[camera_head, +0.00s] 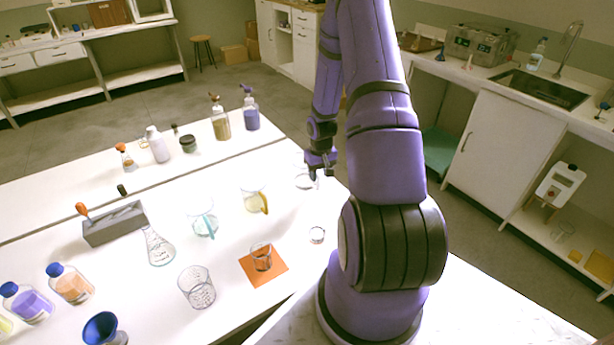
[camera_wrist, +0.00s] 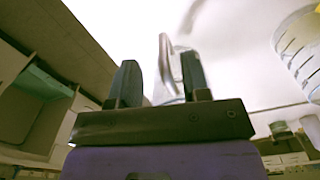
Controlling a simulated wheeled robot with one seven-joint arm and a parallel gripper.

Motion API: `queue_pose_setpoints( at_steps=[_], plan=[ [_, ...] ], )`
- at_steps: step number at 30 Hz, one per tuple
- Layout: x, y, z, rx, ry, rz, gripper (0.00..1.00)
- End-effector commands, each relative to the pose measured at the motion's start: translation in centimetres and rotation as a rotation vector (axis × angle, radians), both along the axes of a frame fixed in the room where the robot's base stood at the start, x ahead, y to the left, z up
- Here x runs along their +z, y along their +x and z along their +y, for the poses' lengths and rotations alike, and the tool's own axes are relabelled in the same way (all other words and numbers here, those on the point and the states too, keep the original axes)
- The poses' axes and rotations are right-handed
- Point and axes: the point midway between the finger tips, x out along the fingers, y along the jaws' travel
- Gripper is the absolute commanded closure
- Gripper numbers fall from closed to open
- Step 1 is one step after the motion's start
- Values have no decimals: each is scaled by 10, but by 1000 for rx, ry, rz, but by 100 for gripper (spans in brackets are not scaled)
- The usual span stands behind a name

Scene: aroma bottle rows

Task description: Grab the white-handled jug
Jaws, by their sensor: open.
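The white-handled jug (camera_head: 303,182) is a clear glass vessel near the table's right edge, partly hidden by my gripper (camera_head: 320,170). In the wrist view, its pale handle (camera_wrist: 164,55) rises between the two dark fingertips of my gripper (camera_wrist: 161,78). The gripper is open, with the fingers on either side of the handle. I cannot tell whether either finger touches it. Much of the jug's body is hidden behind the gripper in the wrist view.
A yellow-handled jug (camera_head: 251,200) and a cyan-handled jug (camera_head: 203,223) stand left of it. A glass beaker (camera_head: 262,258) stands on an orange mat (camera_head: 279,271), with a larger beaker (camera_head: 197,288) nearby. A marked glass vessel (camera_wrist: 301,52) shows at the wrist view's right.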

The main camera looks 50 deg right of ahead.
Motion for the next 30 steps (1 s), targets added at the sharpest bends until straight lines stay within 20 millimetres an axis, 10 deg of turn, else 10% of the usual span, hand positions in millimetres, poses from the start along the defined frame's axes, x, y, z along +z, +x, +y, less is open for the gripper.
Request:
queue_pose_setpoints(
  at_steps=[18, 24, 30],
  plan=[
    [-43, 4, 2, 0, 0, 0, 57],
    [-43, 4, 2, 0, 0, 0, 98],
    [-43, 4, 2, 0, 0, -1, 100]
  ],
)
